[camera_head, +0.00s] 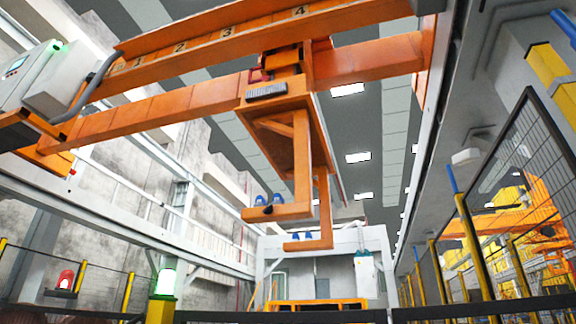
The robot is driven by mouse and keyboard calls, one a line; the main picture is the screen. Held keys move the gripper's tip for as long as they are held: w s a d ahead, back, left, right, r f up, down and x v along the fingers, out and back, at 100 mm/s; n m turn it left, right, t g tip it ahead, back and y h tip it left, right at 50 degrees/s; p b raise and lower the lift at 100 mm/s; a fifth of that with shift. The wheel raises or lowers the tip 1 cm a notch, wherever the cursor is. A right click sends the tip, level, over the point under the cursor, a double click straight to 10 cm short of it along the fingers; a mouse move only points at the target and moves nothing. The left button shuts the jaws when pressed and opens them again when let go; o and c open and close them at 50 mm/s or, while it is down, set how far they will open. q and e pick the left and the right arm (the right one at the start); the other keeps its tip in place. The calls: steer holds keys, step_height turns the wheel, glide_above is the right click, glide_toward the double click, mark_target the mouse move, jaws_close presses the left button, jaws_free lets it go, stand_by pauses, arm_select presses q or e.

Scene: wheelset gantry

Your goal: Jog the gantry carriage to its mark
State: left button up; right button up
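The orange gantry beam (195,45) crosses the top of the head view and carries the painted marks 1 (138,63), 2 (180,47), 3 (227,31) and 4 (299,11). The orange carriage (287,92) hangs at the beams, below mark 4 in the picture. From this low angle I cannot tell whether it lines up exactly with a mark. Neither of my grippers is in view.
A grey-white cabinet with a screen and green light (30,72) sits at the beam's left end. A lit green beacon (166,281) and a red lamp (66,280) stand low left. Mesh fencing (515,165) is at right. A white frame (325,245) stands behind.

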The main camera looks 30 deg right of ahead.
arm_select(q)
jaws_close()
stand_by(1.5)
